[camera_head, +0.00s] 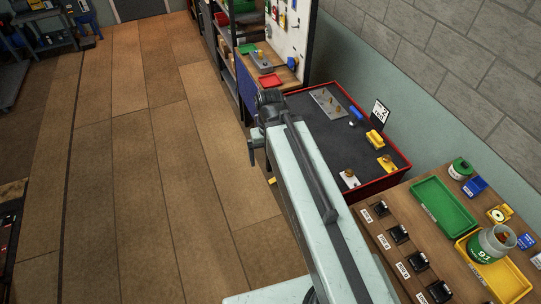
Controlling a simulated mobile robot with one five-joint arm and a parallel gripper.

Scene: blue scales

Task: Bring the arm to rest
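My pale arm (315,205) reaches from the bottom middle of the view up to a dark joint (270,100) near the middle. I cannot make out my gripper; the arm seems to hide whatever lies beyond the joint. A small yellow bit (272,181) shows at the arm's left edge, too small to tell what it is. No held thing is visible.
A red-rimmed dark table (398,150) stands right of the arm with a metal plate (327,103) and yellow parts. Nearer is a wooden bench (400,215) with a green tray (443,206), a yellow tray (513,281) and a jar (487,250). Shelves stand behind. Open floor (130,160) lies left.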

